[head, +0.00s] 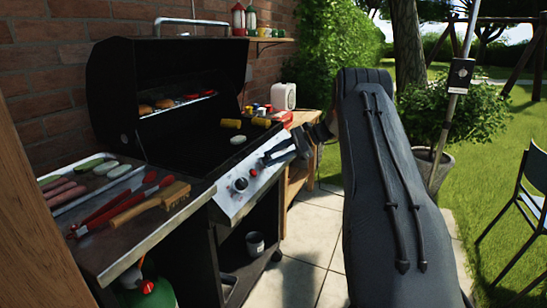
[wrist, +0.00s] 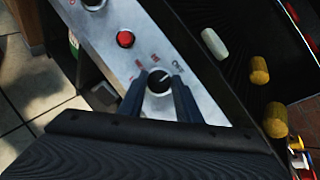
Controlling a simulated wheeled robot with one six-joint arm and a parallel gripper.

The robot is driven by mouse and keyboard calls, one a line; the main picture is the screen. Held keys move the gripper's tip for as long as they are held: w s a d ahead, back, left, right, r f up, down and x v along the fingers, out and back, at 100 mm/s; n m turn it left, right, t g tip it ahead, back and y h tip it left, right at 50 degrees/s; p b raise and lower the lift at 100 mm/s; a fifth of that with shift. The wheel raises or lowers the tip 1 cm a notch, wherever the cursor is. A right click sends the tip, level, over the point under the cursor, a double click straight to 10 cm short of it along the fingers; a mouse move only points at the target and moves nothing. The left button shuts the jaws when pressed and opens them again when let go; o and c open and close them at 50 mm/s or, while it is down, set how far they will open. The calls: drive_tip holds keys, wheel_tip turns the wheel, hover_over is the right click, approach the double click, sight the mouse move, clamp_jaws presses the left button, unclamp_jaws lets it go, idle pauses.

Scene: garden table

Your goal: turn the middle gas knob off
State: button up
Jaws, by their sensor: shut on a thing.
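The grill's control panel (head: 226,202) slopes along its front. A black knob (wrist: 159,82) sits between the two fingers of my gripper (wrist: 160,92), which is shut on it. In the head view my gripper (head: 272,155) is at the panel's far part and hides this knob. A red button (wrist: 124,39) lies beside it, then another black knob (head: 240,184), nearer in the head view. Any knob beyond my gripper is hidden.
The open grill (head: 190,139) holds corn cobs (head: 261,122) and a pale piece of food on its plate. Tongs (head: 118,205) and a brush (head: 160,194) lie on the left shelf. A mug (head: 255,244) stands below. The paving in front is clear.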

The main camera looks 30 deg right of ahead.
drive_tip(key=shift+w+r, duration=0.1)
drive_tip(key=o, duration=1.1)
drive_tip(key=shift+c, duration=0.2)
drive_tip(key=shift+d, duration=0.1)
drive_tip(key=v, duration=0.7)
drive_tip(key=shift+d+b, duration=0.3)
drive_tip(key=shift+b, duration=0.15)
drive_tip(key=shift+r, duration=0.15)
